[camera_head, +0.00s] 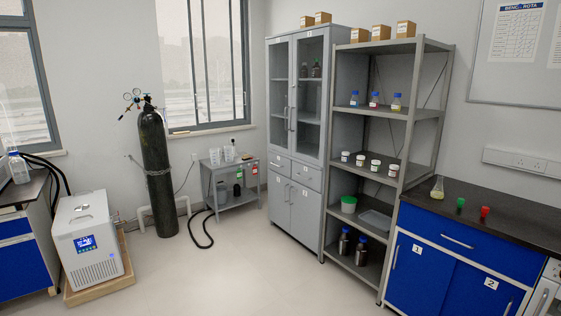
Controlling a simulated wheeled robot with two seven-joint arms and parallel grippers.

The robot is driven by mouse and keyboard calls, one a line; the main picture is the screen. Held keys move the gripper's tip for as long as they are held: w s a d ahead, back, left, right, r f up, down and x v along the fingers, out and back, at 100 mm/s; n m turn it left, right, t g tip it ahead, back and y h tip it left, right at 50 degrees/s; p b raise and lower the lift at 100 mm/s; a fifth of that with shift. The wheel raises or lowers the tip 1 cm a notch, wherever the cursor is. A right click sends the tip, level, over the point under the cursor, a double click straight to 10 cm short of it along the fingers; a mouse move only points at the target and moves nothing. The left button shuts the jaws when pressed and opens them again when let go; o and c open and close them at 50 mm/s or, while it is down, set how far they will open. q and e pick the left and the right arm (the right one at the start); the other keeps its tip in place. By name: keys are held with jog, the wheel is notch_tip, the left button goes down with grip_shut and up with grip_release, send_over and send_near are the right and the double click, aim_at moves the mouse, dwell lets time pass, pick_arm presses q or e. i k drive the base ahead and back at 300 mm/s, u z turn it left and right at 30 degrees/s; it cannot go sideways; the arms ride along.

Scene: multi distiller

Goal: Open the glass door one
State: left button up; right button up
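A tall grey cabinet (294,157) stands against the back wall, right of the window. Its upper part has two glass doors side by side, a left glass door (279,95) and a right glass door (311,105). Both look shut. Two vertical handles (288,118) sit close together where the doors meet. Dark bottles (316,70) show behind the right glass. Small white labels are on the cabinet, but I cannot read a number on the glass doors. Neither of my grippers is in view.
An open metal shelf (384,115) with bottles and jars stands right beside the cabinet. A blue counter (432,262) is at the right. A black gas cylinder (156,170), a small side table (232,198) and a white machine (89,240) are left. The floor (220,277) in front is clear.

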aim_at(279, 51)
jog(key=z, duration=0.2)
jog(key=i, duration=2.4)
jog(key=z, duration=0.2)
jog(key=i, duration=2.4)
